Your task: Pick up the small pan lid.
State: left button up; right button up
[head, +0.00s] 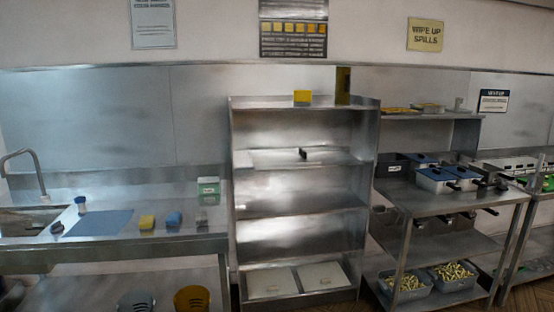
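On the upper inner shelf of the steel rack stands a small dark upright piece (303,153), with what looks like a flat, shiny steel sheet or lid (270,158) under it. The piece could be the lid's handle, but it is too small to tell. Two pale flat rectangular pieces, a left one (270,282) and a right one (321,276), lie side by side on the rack's bottom shelf. I cannot tell which of these is the small pan lid. Neither of my grippers is in view.
The steel rack (234,190) stands between a sink counter (180,244) at left and a fryer table (424,205) at right. Two bins, a dark one (137,302) and a yellow one (192,299), stand at lower left. The rack's middle shelves look empty.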

aim_at(334, 156)
jog(key=i+j, duration=0.25)
jog(key=i, duration=0.25)
jog(key=i+j+u, duration=0.15)
jog(key=i, duration=0.35)
jog(key=i+j, duration=0.3)
jog(key=i, duration=0.2)
jog(key=i+j+u, duration=0.15)
jog(key=i, duration=0.35)
jog(key=i+j, duration=0.2)
jog(key=i, duration=0.35)
